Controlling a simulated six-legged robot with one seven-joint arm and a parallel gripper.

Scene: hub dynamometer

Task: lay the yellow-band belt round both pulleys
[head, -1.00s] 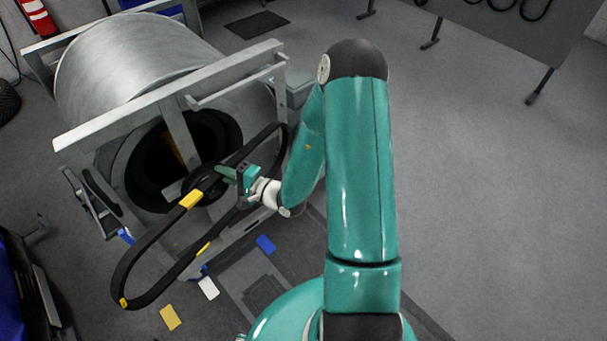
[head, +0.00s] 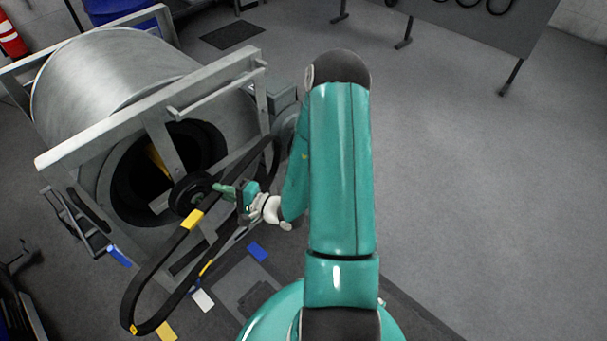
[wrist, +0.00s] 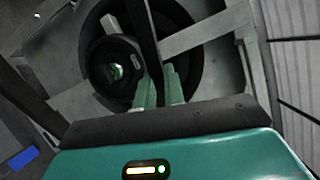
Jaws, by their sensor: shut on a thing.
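The belt (head: 152,279) is a long black loop with yellow bands, hanging slanted in front of the drum frame. Its upper end is near the frame's right post and its lower end hangs low at the left. My gripper (head: 222,189) is shut on one run of the belt, which also shows between the fingers in the wrist view (wrist: 158,88). A small black pulley (head: 188,194) sits just left of the gripper, and in the wrist view (wrist: 97,68) it is beside the held run. The belt is not seen around it. I cannot clearly make out a second pulley; my arm hides part of the right side.
A large metal drum (head: 110,75) lies in a grey steel frame (head: 150,112). Blue (head: 257,251), white (head: 203,299) and yellow (head: 166,331) cards lie on the floor below. A grey board (head: 470,30) stands at the back right. The floor at right is clear.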

